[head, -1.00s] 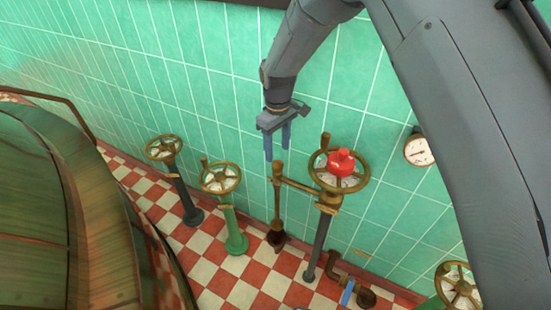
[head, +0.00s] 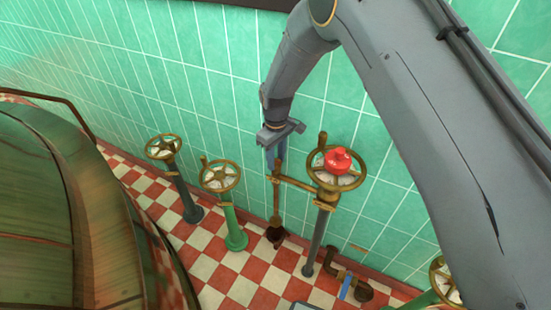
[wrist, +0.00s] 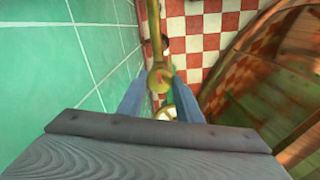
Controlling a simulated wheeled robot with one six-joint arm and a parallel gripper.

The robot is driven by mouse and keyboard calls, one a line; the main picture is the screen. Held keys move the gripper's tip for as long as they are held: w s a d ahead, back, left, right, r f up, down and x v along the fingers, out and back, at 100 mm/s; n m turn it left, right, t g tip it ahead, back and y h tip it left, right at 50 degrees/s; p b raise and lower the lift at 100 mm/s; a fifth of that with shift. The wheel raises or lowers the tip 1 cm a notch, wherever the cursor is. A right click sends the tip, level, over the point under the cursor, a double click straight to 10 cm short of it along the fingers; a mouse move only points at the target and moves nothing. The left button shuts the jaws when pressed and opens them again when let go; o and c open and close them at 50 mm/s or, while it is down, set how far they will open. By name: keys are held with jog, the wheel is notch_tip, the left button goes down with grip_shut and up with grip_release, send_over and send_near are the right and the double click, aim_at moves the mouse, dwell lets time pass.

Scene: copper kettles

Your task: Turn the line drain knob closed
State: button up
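No readable label marks the line drain knob. My gripper (head: 276,152) points down over a thin brass post (head: 276,205) with a side arm (head: 300,185) running to the handwheel at its right. In the wrist view my blue fingers (wrist: 158,95) are apart, with a round brass knob (wrist: 160,77) between their tips. I cannot tell whether they touch it. In the head view the fingers hide the post's top. A low bent pipe (head: 345,280) with a blue handle (head: 345,288) sits on the floor at lower right.
A brass handwheel (head: 326,178) with a red cap (head: 338,161) stands close right of my gripper. Two more handwheels (head: 220,176) (head: 163,147) stand to the left. A large copper kettle (head: 60,220) fills the left. The green tiled wall (head: 230,100) is close behind.

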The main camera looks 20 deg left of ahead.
jog(key=shift+c, duration=0.7)
jog(key=shift+m+b, duration=0.3)
jog(key=m+b, duration=0.2)
jog(key=m, duration=0.1)
jog(key=shift+f+m, duration=0.1)
jog(key=shift+m, duration=0.3)
jog(key=m+b, duration=0.1)
jog(key=m, duration=0.3)
jog(key=shift+m+b, duration=0.3)
jog(key=shift+b, duration=0.1)
jog(key=m+b, duration=0.1)
jog(key=m, duration=0.7)
jog(key=shift+m, duration=0.6)
